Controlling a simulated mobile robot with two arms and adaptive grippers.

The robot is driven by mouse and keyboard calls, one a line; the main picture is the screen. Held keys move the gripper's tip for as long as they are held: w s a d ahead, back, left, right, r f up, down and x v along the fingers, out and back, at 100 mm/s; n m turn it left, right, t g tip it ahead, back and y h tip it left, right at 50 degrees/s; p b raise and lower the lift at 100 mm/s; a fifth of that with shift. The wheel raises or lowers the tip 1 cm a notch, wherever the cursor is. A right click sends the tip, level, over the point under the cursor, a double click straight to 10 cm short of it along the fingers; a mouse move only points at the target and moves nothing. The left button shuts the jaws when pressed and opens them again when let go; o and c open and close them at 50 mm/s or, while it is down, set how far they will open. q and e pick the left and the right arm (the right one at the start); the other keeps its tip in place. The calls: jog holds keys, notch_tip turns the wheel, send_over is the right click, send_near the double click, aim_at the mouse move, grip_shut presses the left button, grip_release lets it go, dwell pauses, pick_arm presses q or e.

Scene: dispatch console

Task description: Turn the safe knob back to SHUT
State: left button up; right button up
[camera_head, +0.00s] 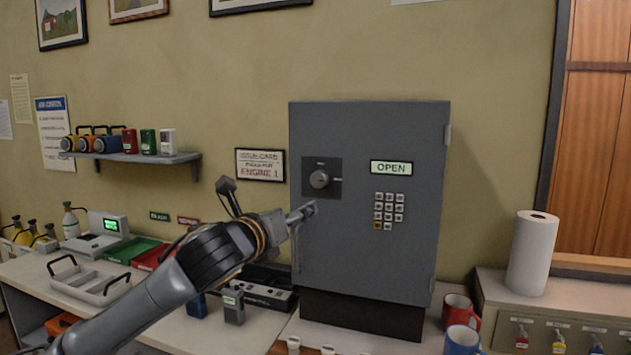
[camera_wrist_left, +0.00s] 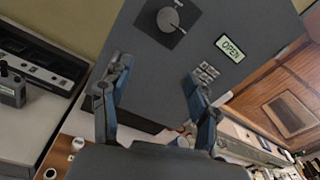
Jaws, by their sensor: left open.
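The grey safe (camera_head: 345,245) stands on the counter, its door closed as far as I can see. Its round silver knob (camera_head: 320,179) sits on a dark square plate at the upper left of the front. The knob also shows in the left wrist view (camera_wrist_left: 168,19). A lit display (camera_head: 391,168) beside it reads OPEN, with a keypad (camera_head: 389,210) below. My left gripper (camera_head: 305,211) is in front of the safe, below the knob and apart from it. In the left wrist view its two fingers (camera_wrist_left: 155,85) are spread with nothing between them. My right gripper is not in view.
Red and blue mugs (camera_head: 458,310) stand right of the safe, near a paper towel roll (camera_head: 532,253). A black device (camera_head: 262,288), handheld radios (camera_head: 233,306) and a grey tray (camera_head: 88,282) are on the left counter. A wall shelf (camera_head: 140,157) holds several small items.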

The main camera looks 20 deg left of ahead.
aim_at(317, 179)
pick_arm(q)
jog(key=shift+m+t, duration=0.3)
jog(key=shift+m, duration=0.4)
jog(key=w+r+p, duration=0.1)
jog(key=w, duration=0.3)
jog(key=w+r+p, duration=0.1)
jog(key=w, duration=0.4)
jog(key=w+r+p, duration=0.1)
jog(key=w+p, duration=0.1)
jog(key=w, duration=0.2)
jog(key=shift+w+d+r, duration=0.15)
jog(key=shift+w+r, duration=0.05)
jog(key=shift+c, duration=0.3)
jog(key=c, duration=1.1)
